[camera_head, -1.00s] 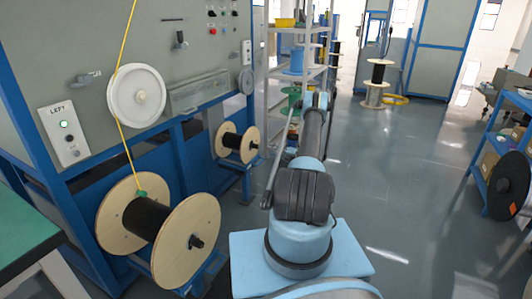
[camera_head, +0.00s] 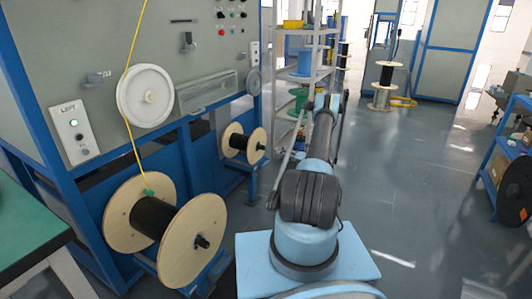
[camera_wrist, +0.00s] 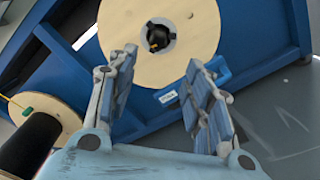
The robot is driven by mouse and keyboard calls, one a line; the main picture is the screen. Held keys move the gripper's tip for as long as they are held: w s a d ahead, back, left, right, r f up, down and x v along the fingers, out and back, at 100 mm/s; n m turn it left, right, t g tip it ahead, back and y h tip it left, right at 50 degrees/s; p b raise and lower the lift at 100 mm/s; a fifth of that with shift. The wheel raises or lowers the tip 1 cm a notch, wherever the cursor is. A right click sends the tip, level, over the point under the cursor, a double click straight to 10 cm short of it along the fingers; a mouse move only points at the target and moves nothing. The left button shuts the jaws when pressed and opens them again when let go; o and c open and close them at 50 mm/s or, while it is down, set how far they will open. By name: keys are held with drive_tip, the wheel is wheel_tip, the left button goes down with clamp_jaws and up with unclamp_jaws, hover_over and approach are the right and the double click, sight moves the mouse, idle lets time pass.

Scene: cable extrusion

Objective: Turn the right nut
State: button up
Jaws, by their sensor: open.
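In the wrist view a pale wooden reel flange (camera_wrist: 190,20) faces me, with a dark round nut (camera_wrist: 157,37) in its centre hole. My gripper (camera_wrist: 160,75) is open and empty, its two fingers spread below and either side of the nut, apart from it. In the head view the farther, right-hand reel (camera_head: 232,141) has a dark nut (camera_head: 262,147) on its right end; it appears to be the reel facing the wrist camera. The nearer reel (camera_head: 190,238) carries black cable and its own nut (camera_head: 202,241). My gripper is hidden behind my arm in the head view.
A blue frame (camera_head: 185,165) supports the reels. A yellow cable (camera_head: 129,90) runs down to a green piece on the nearer reel. A grey shelf rack (camera_head: 310,70) stands beyond. Open floor (camera_head: 420,180) lies right of my arm.

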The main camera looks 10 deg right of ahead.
sight(264, 149)
drive_tip(key=s+d+m, duration=0.1)
drive_tip(key=d+m, duration=0.1)
drive_tip(key=m, duration=1.6)
drive_tip(key=s+d+m, duration=0.1)
drive_tip(key=s+m, duration=0.1)
drive_tip(key=m, duration=1.6)
drive_tip(key=shift+n, duration=0.3)
drive_tip(key=x, duration=1.7)
drive_tip(key=shift+w+f, duration=0.1)
drive_tip(key=shift+w, duration=0.2)
drive_tip(key=c, duration=1.1)
